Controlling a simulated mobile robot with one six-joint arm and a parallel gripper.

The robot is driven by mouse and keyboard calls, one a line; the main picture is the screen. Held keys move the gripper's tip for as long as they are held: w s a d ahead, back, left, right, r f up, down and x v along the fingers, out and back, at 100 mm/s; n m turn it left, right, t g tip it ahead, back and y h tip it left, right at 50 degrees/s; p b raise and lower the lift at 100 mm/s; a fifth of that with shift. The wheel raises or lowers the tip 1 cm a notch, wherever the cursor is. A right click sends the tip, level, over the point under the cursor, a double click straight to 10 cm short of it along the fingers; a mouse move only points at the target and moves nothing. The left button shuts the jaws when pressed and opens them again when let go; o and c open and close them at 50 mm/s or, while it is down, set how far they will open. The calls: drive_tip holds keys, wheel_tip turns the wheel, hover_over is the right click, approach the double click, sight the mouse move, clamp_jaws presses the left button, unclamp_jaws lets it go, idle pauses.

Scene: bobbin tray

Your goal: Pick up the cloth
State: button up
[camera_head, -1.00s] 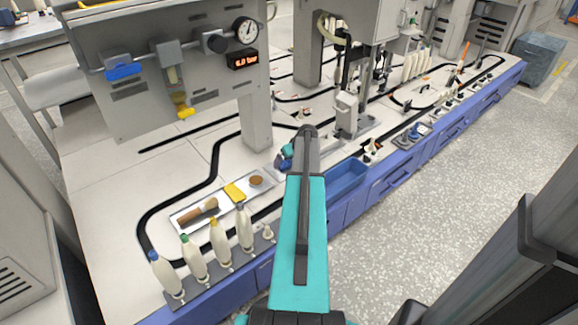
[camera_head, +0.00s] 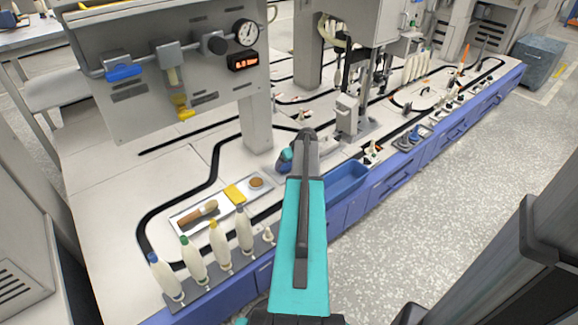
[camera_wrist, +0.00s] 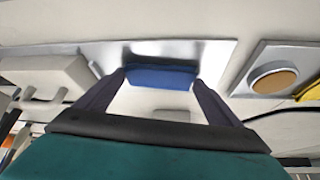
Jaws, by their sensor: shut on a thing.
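The cloth (camera_wrist: 160,78) is a folded dark blue piece in the wrist view. It sits between the two dark fingertips of my gripper (camera_wrist: 160,84), which is shut on it. A shiny metal tray (camera_wrist: 215,52) lies behind and below the cloth; I cannot tell how far the cloth is above it. In the head view a small blue shape at my gripper (camera_head: 285,160) shows just left of my arm, and my arm hides most of that spot.
Several white bottles (camera_head: 220,246) stand along the front edge. A blue bin (camera_head: 346,180) is right of my arm. A grey post (camera_head: 256,122) stands behind.

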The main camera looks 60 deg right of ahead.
wheel_tip(320, 180, up, 10)
drive_tip(key=p, duration=0.3)
idle(0.5)
idle(0.3)
